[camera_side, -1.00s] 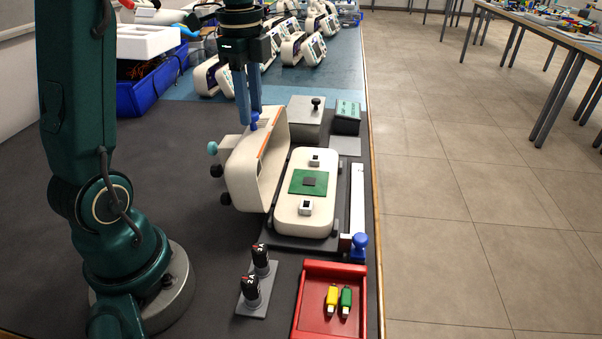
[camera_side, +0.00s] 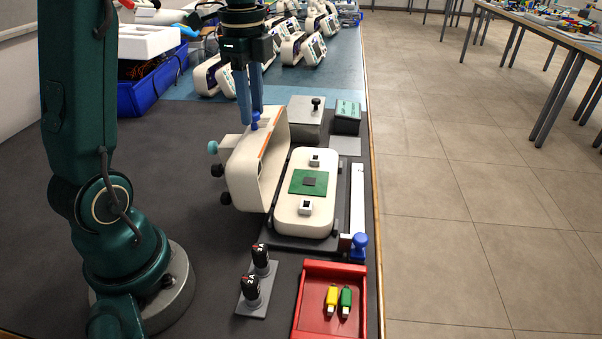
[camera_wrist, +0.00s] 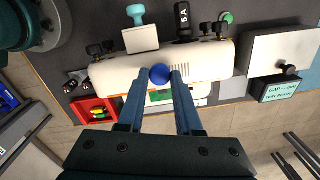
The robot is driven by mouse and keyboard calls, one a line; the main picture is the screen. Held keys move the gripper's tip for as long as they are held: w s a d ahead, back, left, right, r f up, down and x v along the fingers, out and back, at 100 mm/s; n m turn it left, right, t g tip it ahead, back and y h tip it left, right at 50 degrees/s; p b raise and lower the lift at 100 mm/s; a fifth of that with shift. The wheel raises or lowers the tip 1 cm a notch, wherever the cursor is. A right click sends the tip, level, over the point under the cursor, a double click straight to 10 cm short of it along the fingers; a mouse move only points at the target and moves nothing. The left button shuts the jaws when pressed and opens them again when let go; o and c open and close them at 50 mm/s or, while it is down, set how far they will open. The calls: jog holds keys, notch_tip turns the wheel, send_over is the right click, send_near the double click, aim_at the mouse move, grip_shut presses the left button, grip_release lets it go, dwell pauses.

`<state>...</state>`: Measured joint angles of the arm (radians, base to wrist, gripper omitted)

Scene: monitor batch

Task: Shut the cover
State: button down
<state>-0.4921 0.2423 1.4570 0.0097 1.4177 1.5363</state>
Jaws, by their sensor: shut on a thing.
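The cover (camera_side: 243,172) is a cream shell standing open, on edge, along the left side of the cream base (camera_side: 289,222). The base holds a green board (camera_side: 298,182) with a dark chip and two small white blocks. My gripper (camera_side: 254,116) points down at the cover's upper edge, its blue fingers closed on a blue knob (camera_side: 255,124) there. In the wrist view the knob (camera_wrist: 160,74) sits between the fingertips, in front of the cover's white outside (camera_wrist: 205,62). The cover hides most of the base there.
A red tray (camera_side: 317,314) with a yellow and a green stick lies in front. Two black-topped posts (camera_side: 251,290) stand left of it. Grey boxes (camera_side: 305,113) are behind the base. A blue-ended white slide (camera_side: 357,200) lies right, near the table edge.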

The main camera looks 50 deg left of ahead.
jog(key=w+d+f, duration=0.4)
jog(key=w+d, duration=0.7)
jog(key=shift+w+d+f, duration=0.15)
jog(key=shift+w+f, duration=0.1)
jog(key=shift+w, duration=0.15)
jog(key=c, duration=0.6)
grip_release()
jog(key=shift+d, duration=0.1)
